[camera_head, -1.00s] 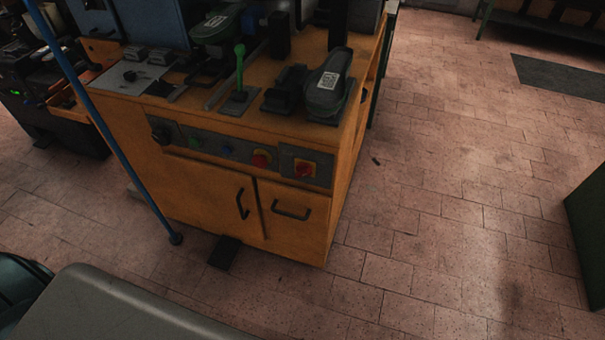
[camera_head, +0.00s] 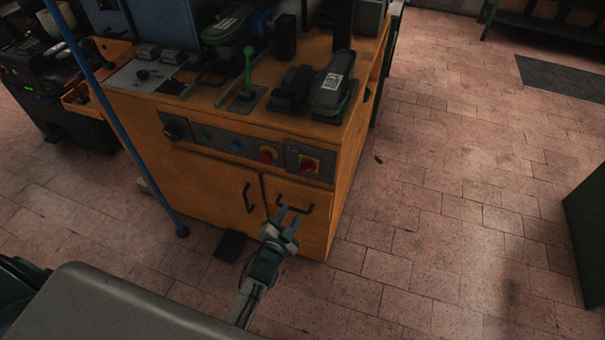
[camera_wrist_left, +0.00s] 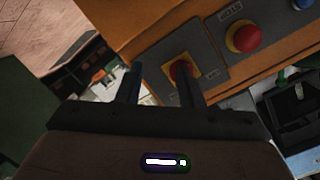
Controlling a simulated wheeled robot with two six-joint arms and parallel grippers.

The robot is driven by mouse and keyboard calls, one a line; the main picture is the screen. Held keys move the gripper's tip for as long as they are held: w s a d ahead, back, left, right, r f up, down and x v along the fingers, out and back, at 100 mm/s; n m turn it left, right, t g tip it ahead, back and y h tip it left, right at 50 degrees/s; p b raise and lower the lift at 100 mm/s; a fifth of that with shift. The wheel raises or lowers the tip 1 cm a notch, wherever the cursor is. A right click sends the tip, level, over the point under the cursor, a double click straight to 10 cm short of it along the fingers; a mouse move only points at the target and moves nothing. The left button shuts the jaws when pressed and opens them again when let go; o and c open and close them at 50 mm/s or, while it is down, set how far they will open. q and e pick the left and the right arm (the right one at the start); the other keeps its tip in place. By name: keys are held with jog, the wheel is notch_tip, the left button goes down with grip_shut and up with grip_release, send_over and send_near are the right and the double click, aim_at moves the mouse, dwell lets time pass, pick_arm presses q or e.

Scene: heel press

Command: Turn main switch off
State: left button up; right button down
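The main switch (camera_head: 308,164) is a red rotary knob on a yellow plate at the right end of the grey control panel, on the front of the orange machine. It also shows in the left wrist view (camera_wrist_left: 181,72), between and beyond the fingers. Its knob position is too small to read clearly. My left gripper (camera_head: 288,216) is in front of the lower cabinet doors, below the switch and apart from it. Its two fingers are spread and empty, as the left wrist view (camera_wrist_left: 162,88) also shows. My right gripper is in neither view.
A red button (camera_head: 267,154), a blue button (camera_head: 235,146) and a black knob (camera_head: 175,129) sit left of the switch. A door handle (camera_head: 294,207) is right behind my left gripper. A blue pole (camera_head: 115,118) stands left. The floor to the right is clear.

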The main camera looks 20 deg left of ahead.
pick_arm(q)
jog(key=m+t, duration=0.1)
jog(key=t, duration=0.1)
send_near(307, 171)
jog(key=w, duration=0.9)
jog(key=shift+b, duration=0.3)
grip_shut()
